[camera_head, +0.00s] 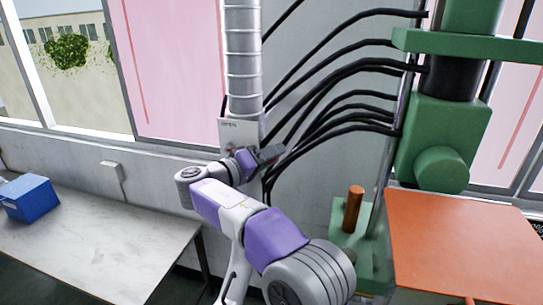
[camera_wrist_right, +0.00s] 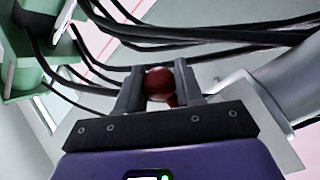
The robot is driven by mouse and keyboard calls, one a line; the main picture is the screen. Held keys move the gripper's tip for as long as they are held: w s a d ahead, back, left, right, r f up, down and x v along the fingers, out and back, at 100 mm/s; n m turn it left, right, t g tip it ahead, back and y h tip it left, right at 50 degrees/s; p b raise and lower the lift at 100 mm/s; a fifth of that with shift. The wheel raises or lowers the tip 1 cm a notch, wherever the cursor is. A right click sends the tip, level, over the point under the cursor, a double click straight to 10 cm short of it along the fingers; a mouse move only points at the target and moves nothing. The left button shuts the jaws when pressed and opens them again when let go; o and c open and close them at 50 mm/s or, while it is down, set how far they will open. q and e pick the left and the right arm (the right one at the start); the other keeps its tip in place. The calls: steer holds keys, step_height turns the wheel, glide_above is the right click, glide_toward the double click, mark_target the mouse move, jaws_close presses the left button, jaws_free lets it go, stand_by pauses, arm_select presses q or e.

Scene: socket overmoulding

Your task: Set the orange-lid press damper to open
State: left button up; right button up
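A round silver duct (camera_head: 243,60) runs down the wall to a pale damper plate (camera_head: 229,126) with small lettering that appears to read OPEN. My right gripper (camera_head: 268,154) is at the lower part of this plate. In the right wrist view a red ball knob (camera_wrist_right: 158,83) sits between the two dark fingers of my right gripper (camera_wrist_right: 160,88) and fills the gap between them. A short red piece shows just below the ball. The damper lever is largely hidden by the gripper in the head view. My left gripper is not in view.
Several black hoses (camera_head: 335,100) run from the green press (camera_head: 437,135) close above and right of my right gripper. An orange table top (camera_head: 462,245) is at the right. A grey table (camera_head: 100,240) with a blue box (camera_head: 30,199) is at the left.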

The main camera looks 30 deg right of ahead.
jaws_close()
steer(key=shift+r, duration=0.15)
steer(key=shift+w+a+r+n+t+h+p, duration=0.15)
steer(key=shift+r+n+h+p, duration=0.25)
steer(key=shift+r+n, duration=0.45)
steer(key=shift+w+a+r+n+t+h+p, duration=0.1)
steer(key=shift+r+n+t+h+p, duration=0.1)
steer(key=shift+r+n+h, duration=0.65)
steer(key=shift+w+a+r+n+t+h+p, duration=0.2)
steer(key=shift+r+n+t, duration=0.1)
steer(key=shift+r+n, duration=0.3)
steer(key=shift+w+a+r+n+t+h+p, duration=0.15)
steer(key=shift+r+n+t, duration=0.1)
steer(key=shift+r+n, duration=0.3)
steer(key=shift+w+a+r+n+t+h+p, duration=0.1)
steer(key=shift+w+r+n+t+h, duration=0.15)
steer(key=shift+r+n, duration=0.35)
steer(key=shift+f, duration=0.1)
steer(key=o, duration=0.6)
jaws_free()
steer(key=shift+f, duration=0.1)
